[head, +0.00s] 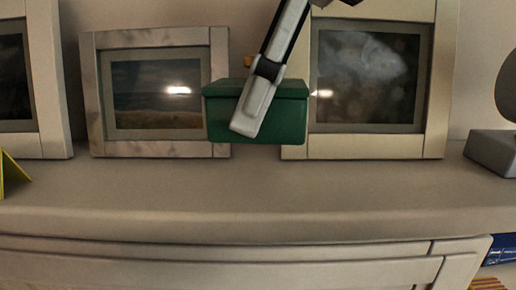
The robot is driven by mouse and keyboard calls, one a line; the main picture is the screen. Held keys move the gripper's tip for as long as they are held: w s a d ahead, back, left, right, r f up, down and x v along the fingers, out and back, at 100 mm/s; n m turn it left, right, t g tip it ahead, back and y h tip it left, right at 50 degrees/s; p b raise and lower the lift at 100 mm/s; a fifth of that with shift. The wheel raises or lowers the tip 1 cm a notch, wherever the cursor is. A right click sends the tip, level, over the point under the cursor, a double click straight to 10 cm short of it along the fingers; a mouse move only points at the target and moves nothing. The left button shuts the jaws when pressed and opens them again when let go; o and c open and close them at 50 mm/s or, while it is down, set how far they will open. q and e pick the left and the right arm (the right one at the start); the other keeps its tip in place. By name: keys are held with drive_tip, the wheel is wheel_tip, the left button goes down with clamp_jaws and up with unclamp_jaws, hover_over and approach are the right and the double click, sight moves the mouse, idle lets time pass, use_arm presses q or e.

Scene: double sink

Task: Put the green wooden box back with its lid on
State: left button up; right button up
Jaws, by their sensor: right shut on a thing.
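The green wooden box (288,121) is in the middle of the head view, in front of the gap between two framed pictures. The other finger is hidden. The box's bottom edge shows above the clear shelf surface, and it seems to be held up. My left gripper is not in view.
A picture frame (95,100) stands left of the box and a paler one (440,90) stands right of it. Another frame (55,90) is at the far left. A grey stand (490,150) is at the right. The front of the shelf (250,200) is clear.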

wheel_tip(320, 180, down, 7)
drive_tip(key=shift+r, duration=0.2)
drive_tip(key=shift+f, duration=0.1)
drive_tip(key=o, duration=1.2)
